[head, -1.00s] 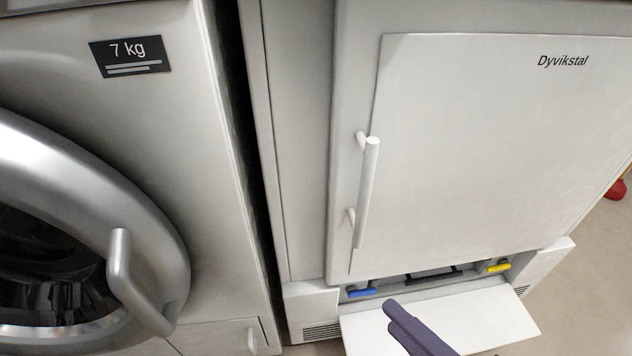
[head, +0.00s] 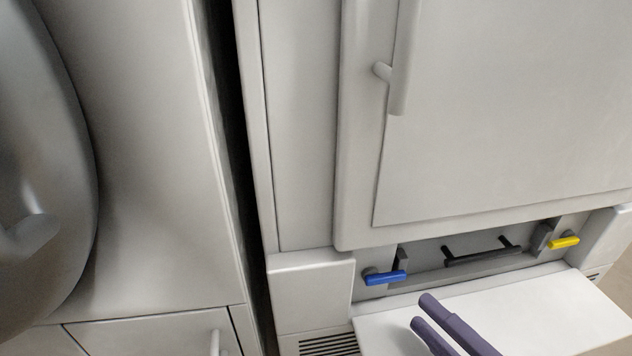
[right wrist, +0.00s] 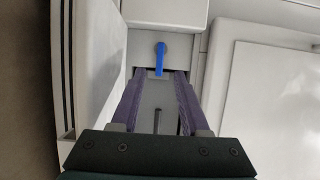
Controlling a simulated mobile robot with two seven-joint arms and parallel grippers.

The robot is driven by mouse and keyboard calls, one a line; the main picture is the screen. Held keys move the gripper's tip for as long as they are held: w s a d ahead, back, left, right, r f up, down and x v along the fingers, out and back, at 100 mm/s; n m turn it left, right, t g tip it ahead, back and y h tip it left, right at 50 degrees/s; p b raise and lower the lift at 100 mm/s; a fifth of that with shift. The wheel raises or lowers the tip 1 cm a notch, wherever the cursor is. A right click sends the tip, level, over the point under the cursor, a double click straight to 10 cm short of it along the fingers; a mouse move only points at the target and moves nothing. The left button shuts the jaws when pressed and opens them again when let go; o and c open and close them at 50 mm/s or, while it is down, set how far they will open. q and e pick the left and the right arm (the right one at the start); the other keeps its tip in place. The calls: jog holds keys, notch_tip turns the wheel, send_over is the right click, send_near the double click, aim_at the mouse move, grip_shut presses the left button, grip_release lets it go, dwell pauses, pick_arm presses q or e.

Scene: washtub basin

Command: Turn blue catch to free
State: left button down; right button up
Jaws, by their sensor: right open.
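The blue catch (head: 385,278) is a short lever at the left end of the recess under the white appliance door. In the head view it lies almost level, pointing right from its pivot. It also shows in the right wrist view (right wrist: 160,58), ahead of the fingertips. My right gripper (head: 422,311) has purple fingers and is open and empty. It is over the lowered flap, just short of the blue catch and apart from it. In the right wrist view the gripper (right wrist: 158,74) has the catch lined up between its fingers. My left gripper is not in view.
A yellow catch (head: 564,243) sits at the recess's right end, with a dark handle (head: 482,254) between the catches. The lowered white flap (head: 545,310) juts out below. A washing machine (head: 140,150) stands at the left, across a narrow dark gap.

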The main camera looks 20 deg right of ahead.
aim_at(389, 281)
jog(key=w, duration=0.4)
jog(key=w+a+b, duration=0.1)
jog(key=w, duration=0.1)
grip_shut()
dwell(0.5)
